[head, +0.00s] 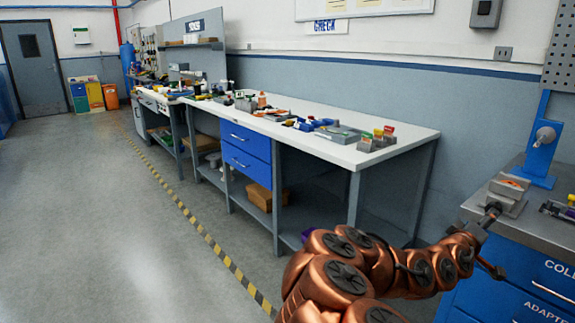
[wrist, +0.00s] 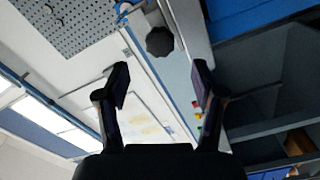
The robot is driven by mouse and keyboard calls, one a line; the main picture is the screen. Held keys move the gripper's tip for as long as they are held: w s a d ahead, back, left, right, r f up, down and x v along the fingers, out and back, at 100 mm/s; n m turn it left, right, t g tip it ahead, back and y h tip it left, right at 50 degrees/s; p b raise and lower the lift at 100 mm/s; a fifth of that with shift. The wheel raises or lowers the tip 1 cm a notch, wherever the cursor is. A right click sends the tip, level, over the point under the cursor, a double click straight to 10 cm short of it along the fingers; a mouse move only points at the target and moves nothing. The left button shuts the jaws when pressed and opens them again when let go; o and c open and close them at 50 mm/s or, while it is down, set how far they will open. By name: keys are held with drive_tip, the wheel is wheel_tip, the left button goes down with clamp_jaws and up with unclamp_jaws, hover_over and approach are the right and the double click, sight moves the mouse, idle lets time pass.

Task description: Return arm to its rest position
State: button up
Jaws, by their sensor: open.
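My copper-coloured arm (head: 370,265) reaches across the lower right of the head view toward the blue bench. My gripper (head: 493,241) is at its far end, in front of that bench's near edge. In the wrist view my gripper (wrist: 161,82) has its two dark fingers spread wide, with nothing held between them. The view from the wrist is strongly tilted. A dark, many-sided knob-like thing (wrist: 159,41) shows beyond the fingertips, apart from them.
The blue bench (head: 535,275) with a grey top stands close at right. On it are a grey block-like fixture (head: 507,192) and a blue stand (head: 541,150). A long white workbench (head: 405,140) with tools runs along the wall. The floor (head: 110,220) at left is clear.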

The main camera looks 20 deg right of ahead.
drive_tip(key=s+a+f+m+g+y, duration=0.15)
drive_tip(key=a+f+y, duration=0.3)
drive_tip(key=a, duration=0.45)
drive_tip(key=s+a+f+m+g+y, duration=0.15)
drive_tip(key=a+f+y, duration=0.35)
drive_tip(key=a, duration=0.5)
drive_tip(key=s+a+f+g+y, duration=0.1)
drive_tip(key=s+a+f+y, duration=0.15)
drive_tip(key=a, duration=0.65)
drive_tip(key=s+a+f+g+y, duration=0.15)
drive_tip(key=s+a, duration=0.25)
drive_tip(key=a, duration=0.5)
drive_tip(key=s+a+r+n+g+y, duration=0.3)
drive_tip(key=s+a+n+g+y, duration=0.1)
drive_tip(key=s+a, duration=0.95)
wheel_tip(320, 180, up, 17)
drive_tip(key=d+t+p, duration=0.1)
drive_tip(key=d+p, duration=0.1)
drive_tip(key=p, duration=1.4)
drive_tip(key=shift+w, duration=0.15)
